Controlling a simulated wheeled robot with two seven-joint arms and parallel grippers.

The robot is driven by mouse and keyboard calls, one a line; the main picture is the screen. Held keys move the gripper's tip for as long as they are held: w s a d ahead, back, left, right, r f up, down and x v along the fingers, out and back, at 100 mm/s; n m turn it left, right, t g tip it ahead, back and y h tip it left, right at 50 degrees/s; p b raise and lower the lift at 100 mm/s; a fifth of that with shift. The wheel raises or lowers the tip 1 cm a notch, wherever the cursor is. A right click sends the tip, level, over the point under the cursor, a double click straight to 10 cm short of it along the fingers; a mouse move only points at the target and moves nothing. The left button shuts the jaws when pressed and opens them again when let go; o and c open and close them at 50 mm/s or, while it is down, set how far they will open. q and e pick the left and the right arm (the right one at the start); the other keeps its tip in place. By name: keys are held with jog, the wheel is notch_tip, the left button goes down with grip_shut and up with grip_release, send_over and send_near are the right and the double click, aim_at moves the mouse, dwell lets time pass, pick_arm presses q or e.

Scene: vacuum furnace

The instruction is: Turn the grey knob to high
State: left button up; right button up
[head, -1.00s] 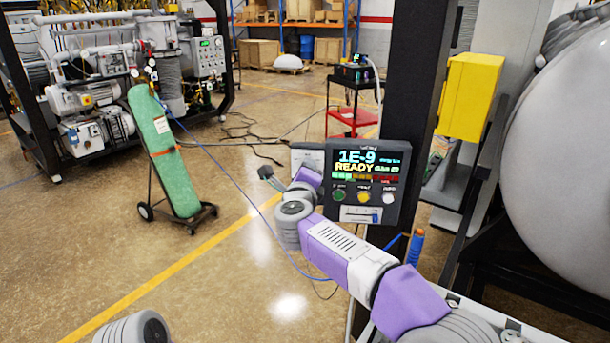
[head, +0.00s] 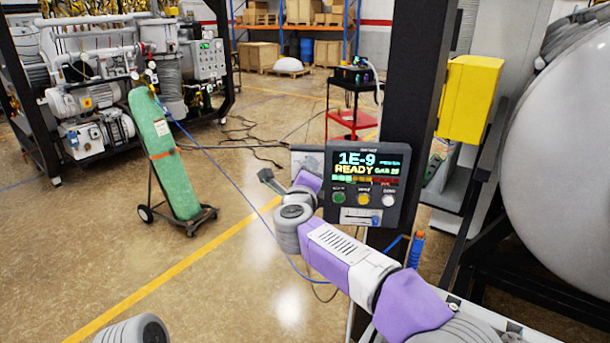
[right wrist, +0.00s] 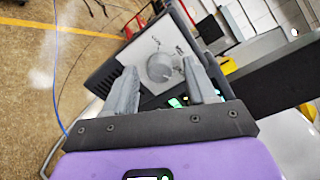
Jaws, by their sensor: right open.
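The grey knob (right wrist: 160,67) is a round dial on a light grey plate (right wrist: 143,50) on the side of a dark box, with small dark lettering beside it. My right gripper (right wrist: 158,68) is open in the right wrist view, with one finger on each side of the knob. Whether the fingers touch it I cannot tell. In the head view the knob is not visible, and my right arm reaches toward the dark control panel (head: 366,180). My left gripper is out of view.
The control panel shows a lit "1E-9 READY" screen and several buttons. A dark post (head: 408,130) stands behind it, with a yellow box (head: 468,97) to the right. A green cylinder (head: 165,155) on a cart stands on open floor to the left.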

jog(key=s+b, duration=0.1)
jog(key=s, duration=0.6)
jog(key=shift+a+r, duration=0.15)
jog(key=shift+a, duration=0.2)
jog(key=shift+s, duration=0.1)
